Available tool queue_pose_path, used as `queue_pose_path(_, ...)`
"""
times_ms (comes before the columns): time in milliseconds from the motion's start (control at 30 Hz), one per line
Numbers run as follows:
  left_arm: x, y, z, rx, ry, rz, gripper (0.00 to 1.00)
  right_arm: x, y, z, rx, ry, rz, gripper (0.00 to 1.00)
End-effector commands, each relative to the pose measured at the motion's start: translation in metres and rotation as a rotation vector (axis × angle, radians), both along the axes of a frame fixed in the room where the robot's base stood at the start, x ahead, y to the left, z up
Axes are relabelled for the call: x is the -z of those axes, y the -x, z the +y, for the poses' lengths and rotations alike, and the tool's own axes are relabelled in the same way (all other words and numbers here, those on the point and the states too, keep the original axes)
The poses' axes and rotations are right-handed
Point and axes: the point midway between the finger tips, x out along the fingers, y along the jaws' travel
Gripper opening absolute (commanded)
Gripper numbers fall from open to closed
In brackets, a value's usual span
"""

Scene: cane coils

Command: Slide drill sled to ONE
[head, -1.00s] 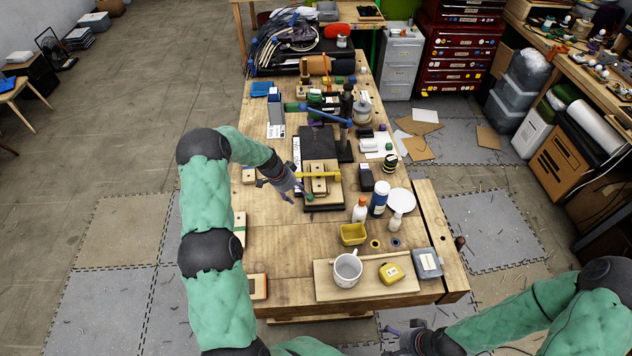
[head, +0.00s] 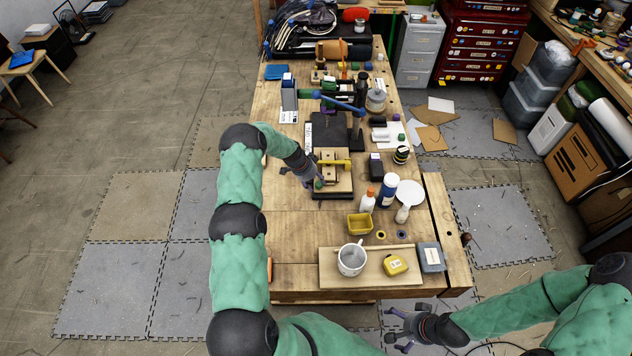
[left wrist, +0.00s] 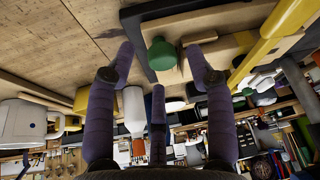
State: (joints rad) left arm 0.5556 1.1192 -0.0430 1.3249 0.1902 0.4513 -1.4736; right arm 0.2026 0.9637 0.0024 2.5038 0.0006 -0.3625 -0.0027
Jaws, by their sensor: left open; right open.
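The drill sled (head: 338,180) is a pale wooden block with a yellow bar (head: 336,162) across it. It sits at the near end of a dark base (head: 330,130) on the workbench. A green knob (left wrist: 161,54) is on its near side. My left gripper (head: 316,184) is open at the sled's near left corner. In the left wrist view its fingers are spread to either side of the knob; contact cannot be told. A white lettered strip (head: 308,137) lies left of the base, too small to read. My right gripper (head: 398,326) is open and empty, off the bench's front edge.
A blue-handled drill press (head: 357,125) stands behind the sled. To the right are a dark box (head: 376,165), bottles (head: 387,190) and a white plate (head: 410,193). A yellow bin (head: 359,224) and a tray with a mug (head: 351,259) are nearer. The bench's left side is mostly clear.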

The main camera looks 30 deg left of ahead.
Motion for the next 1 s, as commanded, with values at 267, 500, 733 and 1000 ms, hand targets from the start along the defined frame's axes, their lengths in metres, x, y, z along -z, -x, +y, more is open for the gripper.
queue_pose_path(267,0.014,-0.005,-0.004,0.000,-0.001,-0.001,0.53,-0.003,0.000,0.000,0.000,0.000,0.000,0.99)
queue_pose_path(500,0.014,-0.005,-0.004,0.000,-0.001,-0.001,0.53,-0.003,0.000,0.000,0.000,0.000,0.000,0.99)
queue_pose_path(733,0.015,-0.004,-0.004,0.000,-0.001,-0.001,0.03,-0.003,0.000,0.000,0.000,0.000,-0.001,0.99)
queue_pose_path(1000,0.016,-0.006,-0.002,-0.002,-0.002,-0.002,0.00,0.002,0.000,0.000,0.000,0.000,-0.001,0.99)
